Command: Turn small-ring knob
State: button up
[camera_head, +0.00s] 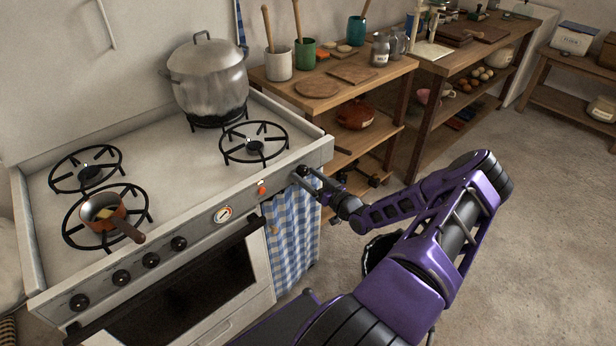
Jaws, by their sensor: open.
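The white stove (160,190) has a front panel with several dark knobs in a row, among them one at the left end (79,301) and one at the right of the row (179,243). I cannot tell which is the small-ring knob. A round gauge (222,213) and a small orange light (261,189) sit to their right. My gripper (303,179) is open at the right end of the panel, close to its front face. Whether a knob is between or behind the fingers is hidden, and contact cannot be told.
A large pot (208,82) stands on the back right burner. A copper saucepan (104,211) sits on the front left burner, its handle over the front edge. A blue checked towel (291,238) hangs below my gripper. A wooden shelf table (330,80) stands to the right.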

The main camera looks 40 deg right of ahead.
grip_shut()
dwell(0.3)
jog(key=shift+f+b, duration=0.15)
jog(key=shift+b, duration=0.2)
jog(key=n+b, duration=0.2)
jog(key=n, duration=0.1)
jog(key=shift+f+b, duration=0.15)
jog(key=shift+b, duration=0.25)
jog(key=n+b, duration=0.3)
jog(key=shift+d+n, duration=0.1)
jog(key=shift+n, duration=0.3)
jog(key=n+b, duration=0.2)
jog(key=n, duration=0.1)
jog(key=shift+r, duration=0.2)
jog(key=shift+d+r+n+b, duration=0.15)
jog(key=shift+n+b, duration=0.15)
jog(key=shift+n, duration=1.5)
